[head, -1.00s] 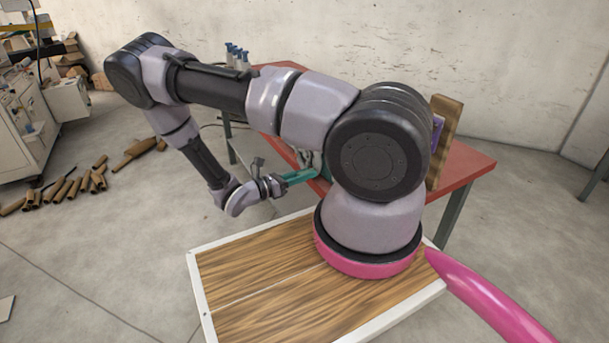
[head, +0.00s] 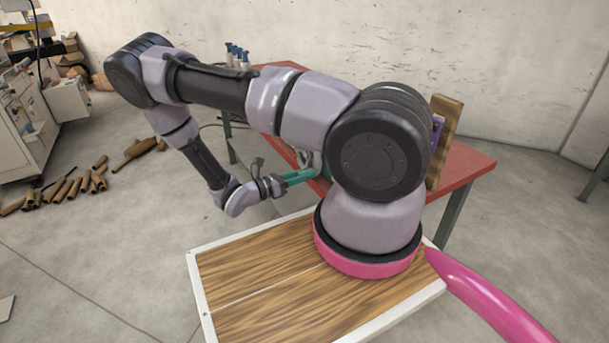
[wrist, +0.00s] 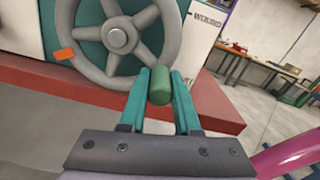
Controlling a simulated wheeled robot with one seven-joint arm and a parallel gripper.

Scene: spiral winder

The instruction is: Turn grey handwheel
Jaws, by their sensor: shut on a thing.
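The grey handwheel (wrist: 167,27) is in the upper left of the wrist view, with spokes and a round hub, in front of a teal disc. A green handle knob (wrist: 160,85) stands out near its lower right rim. My gripper (wrist: 161,82) has its two teal fingers on either side of the knob, shut on it. In the head view my gripper (head: 302,176) reaches to the edge of the red table. My arm hides most of the wheel there; only a small grey part shows.
Cardboard tubes (head: 70,187) lie on the floor at left, near a pale cabinet (head: 25,125). A red ledge (wrist: 60,85) runs below the wheel.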

